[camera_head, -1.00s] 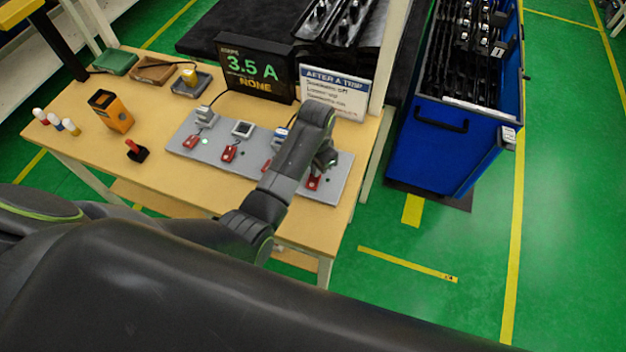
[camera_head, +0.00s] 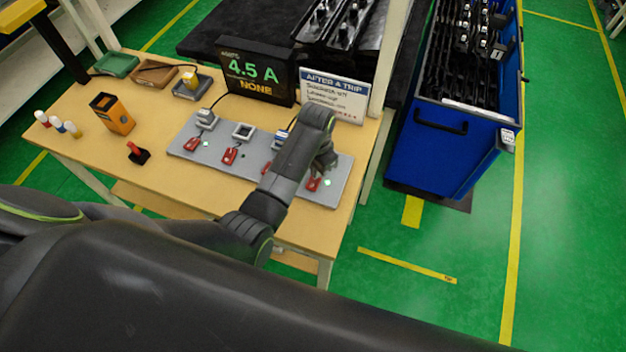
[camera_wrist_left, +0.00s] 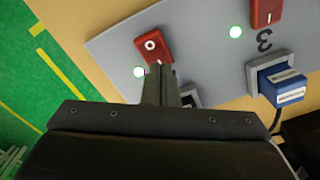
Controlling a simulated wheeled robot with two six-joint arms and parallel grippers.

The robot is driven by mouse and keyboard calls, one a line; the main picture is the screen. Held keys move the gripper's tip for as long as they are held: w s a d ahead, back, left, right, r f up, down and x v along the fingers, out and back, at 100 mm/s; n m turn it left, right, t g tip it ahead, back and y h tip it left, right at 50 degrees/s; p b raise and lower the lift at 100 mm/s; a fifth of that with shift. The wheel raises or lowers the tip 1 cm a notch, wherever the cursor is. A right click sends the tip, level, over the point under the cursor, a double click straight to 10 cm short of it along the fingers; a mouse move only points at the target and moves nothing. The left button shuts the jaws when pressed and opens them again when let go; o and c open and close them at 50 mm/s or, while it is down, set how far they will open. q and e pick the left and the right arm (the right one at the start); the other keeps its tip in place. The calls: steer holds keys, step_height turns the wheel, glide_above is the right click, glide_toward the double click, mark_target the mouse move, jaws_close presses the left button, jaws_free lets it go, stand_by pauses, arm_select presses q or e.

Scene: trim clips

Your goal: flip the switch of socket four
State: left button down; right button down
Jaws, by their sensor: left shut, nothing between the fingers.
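The grey socket panel (camera_head: 222,155) lies on the bench with red switches in a row. The rightmost red switch (camera_head: 313,184), that of socket four, shows beside a lit indicator (camera_head: 327,183). In the left wrist view this switch (camera_wrist_left: 151,45) has an "O" on its far end, and a light (camera_wrist_left: 139,72) glows beside it. My left gripper (camera_wrist_left: 160,80) is shut and empty, its tips at the switch's near end; I cannot tell whether they touch. Socket four (camera_wrist_left: 190,93) is mostly hidden behind the fingers. My right gripper is out of view.
Switch three (camera_wrist_left: 267,12), a lit indicator (camera_wrist_left: 235,31) and a blue plug (camera_wrist_left: 281,84) are beside it. Behind the panel stand a display (camera_head: 256,72) reading 4.5 A, NONE, and a sign (camera_head: 334,95). A blue cart (camera_head: 450,150) stands right of the bench.

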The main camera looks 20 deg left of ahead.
arm_select(q)
steer(key=shift+r+p, duration=0.3)
steer(key=shift+r, duration=0.5)
step_height(320, 180, up, 4)
